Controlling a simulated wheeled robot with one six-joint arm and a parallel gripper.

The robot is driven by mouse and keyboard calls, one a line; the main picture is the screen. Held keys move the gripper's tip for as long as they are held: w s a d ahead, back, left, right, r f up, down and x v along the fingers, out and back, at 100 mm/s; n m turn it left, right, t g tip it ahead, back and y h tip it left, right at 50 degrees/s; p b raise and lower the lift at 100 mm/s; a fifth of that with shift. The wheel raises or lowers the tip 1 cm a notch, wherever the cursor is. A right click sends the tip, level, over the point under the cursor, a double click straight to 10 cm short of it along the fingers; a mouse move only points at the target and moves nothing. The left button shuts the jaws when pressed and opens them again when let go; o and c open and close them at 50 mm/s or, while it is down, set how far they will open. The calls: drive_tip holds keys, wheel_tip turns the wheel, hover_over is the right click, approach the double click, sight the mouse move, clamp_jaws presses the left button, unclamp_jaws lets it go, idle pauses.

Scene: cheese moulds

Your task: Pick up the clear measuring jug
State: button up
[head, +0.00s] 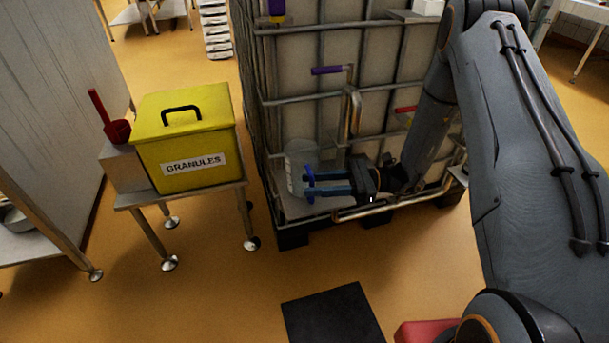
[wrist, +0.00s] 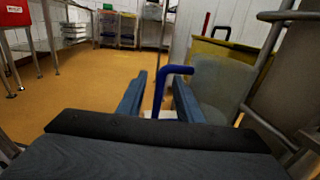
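The clear measuring jug (head: 296,160) stands on a ledge at the front of the caged tank, left of the tap. Its see-through body also shows right of the fingers in the wrist view (wrist: 222,88). Its blue handle (wrist: 174,71) rises between the two fingers there, nearer the right finger. My gripper (head: 312,184) is open, with a clear gap between its blue fingers (wrist: 152,88). It reaches in from the right in the head view, with its fingertips at the handle. The lower part of the handle is partly hidden by the fingers.
The caged tank (head: 300,83) has a tap pipe (head: 352,110) just above my gripper and a metal bar (head: 390,206) just below it. A yellow granules box (head: 183,135) stands on a small table to the left, with a red scoop (head: 117,130) beside it.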

drive_tip(key=a, duration=0.5)
drive_tip(key=shift+s, duration=0.2)
clamp_jaws()
